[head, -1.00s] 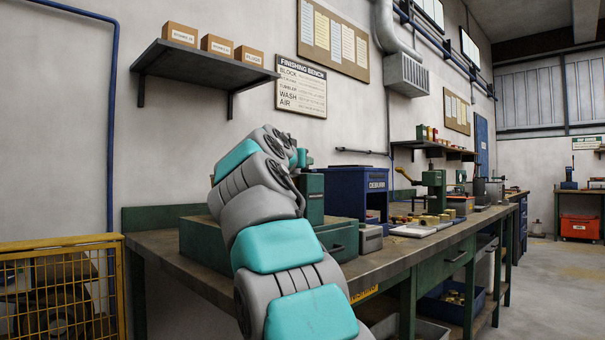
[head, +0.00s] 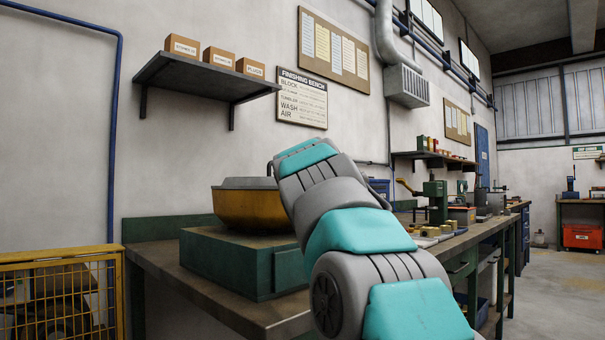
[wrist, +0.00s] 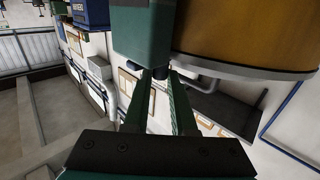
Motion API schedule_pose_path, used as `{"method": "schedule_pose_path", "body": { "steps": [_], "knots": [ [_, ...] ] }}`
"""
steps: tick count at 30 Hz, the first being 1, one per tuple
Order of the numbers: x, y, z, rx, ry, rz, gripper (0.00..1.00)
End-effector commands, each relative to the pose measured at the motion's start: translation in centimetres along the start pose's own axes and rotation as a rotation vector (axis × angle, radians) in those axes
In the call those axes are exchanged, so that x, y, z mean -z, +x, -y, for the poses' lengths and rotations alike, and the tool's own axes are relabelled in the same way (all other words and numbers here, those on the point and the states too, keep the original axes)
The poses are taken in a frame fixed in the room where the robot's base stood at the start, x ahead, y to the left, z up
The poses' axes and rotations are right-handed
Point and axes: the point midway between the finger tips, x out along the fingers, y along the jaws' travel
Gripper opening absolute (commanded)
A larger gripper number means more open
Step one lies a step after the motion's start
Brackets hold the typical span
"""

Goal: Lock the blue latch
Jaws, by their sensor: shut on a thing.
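A tumbler with a yellow-orange bowl (head: 246,207) and grey lid stands on a green base (head: 235,262) on the bench. In the wrist view its bowl (wrist: 245,45) fills the upper right, beside a green post (wrist: 143,35). My gripper (wrist: 161,76) is just under this post, its fingers closed in on a small dark piece (wrist: 160,71). This piece appears to be the blue latch; it is mostly hidden, and its blue is hard to make out. In the head view my arm covers my gripper, the post and the latch.
The wooden bench top (head: 180,285) is bare left of the green base. A wall shelf (head: 205,76) with boxes hangs above. A yellow mesh guard (head: 62,290) stands at left. A green press (head: 436,200) and brass parts lie farther right.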

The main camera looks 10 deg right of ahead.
Motion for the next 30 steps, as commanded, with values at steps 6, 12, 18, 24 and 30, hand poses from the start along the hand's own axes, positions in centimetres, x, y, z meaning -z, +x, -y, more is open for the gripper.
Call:
{"method": "schedule_pose_path", "body": {
  "steps": [6,12,18,24,30],
  "knots": [
    [0.0,0.0,0.0,0.000,0.000,-0.001,0.28],
    [0.0,0.0,0.0,0.000,0.000,-0.001,0.37],
    [0.0,-0.1,0.0,0.000,0.000,-0.001,0.37],
    [0.0,-1.1,0.1,0.000,-0.001,-0.002,0.37],
    [-0.1,-3.2,0.0,-0.001,-0.002,0.000,0.37]
  ]
}}
